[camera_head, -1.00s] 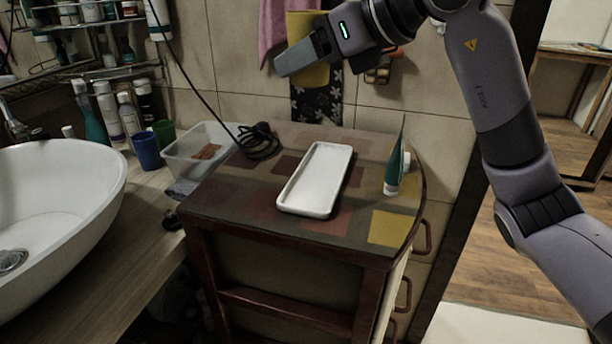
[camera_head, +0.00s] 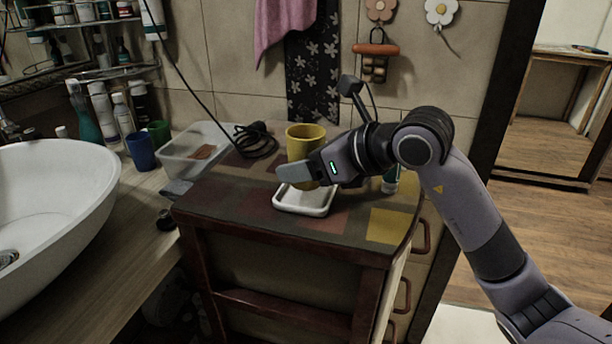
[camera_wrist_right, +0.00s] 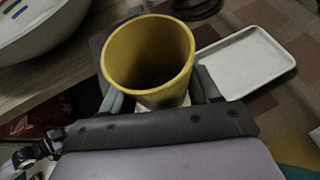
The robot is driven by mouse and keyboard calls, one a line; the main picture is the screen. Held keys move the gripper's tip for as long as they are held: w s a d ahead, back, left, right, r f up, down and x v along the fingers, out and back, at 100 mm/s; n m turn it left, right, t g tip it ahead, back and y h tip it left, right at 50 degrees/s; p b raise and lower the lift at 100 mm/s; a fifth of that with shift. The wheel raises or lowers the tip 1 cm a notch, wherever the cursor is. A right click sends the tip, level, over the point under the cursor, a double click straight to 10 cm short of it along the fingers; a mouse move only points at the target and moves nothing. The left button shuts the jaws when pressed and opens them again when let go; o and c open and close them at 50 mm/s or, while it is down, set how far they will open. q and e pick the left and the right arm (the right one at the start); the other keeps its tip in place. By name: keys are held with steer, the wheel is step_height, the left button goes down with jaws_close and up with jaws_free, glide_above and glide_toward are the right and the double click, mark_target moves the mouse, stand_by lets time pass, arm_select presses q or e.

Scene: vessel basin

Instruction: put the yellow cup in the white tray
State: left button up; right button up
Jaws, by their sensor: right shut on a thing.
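The yellow cup (camera_head: 305,138) is upright in my right gripper (camera_head: 297,170), which is shut on its lower part. In the head view the cup and gripper cover the far part of the white tray (camera_head: 303,210), which lies flat on the small cabinet. My left gripper is not in view.
A toothpaste-like tube (camera_head: 391,180) stands behind my right wrist on the cabinet top (camera_head: 240,205). A black cable (camera_head: 255,140) and a clear bin (camera_head: 190,155) lie to the left. A blue cup (camera_head: 141,150) and white basin (camera_head: 60,190) are farther left.

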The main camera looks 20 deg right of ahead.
steer(key=shift+f, duration=1.1)
steer(key=shift+f, duration=0.1)
steer(key=shift+f+b, duration=0.15)
steer(key=shift+b, duration=0.15)
steer(key=o, duration=1)
steer(key=shift+r, duration=0.2)
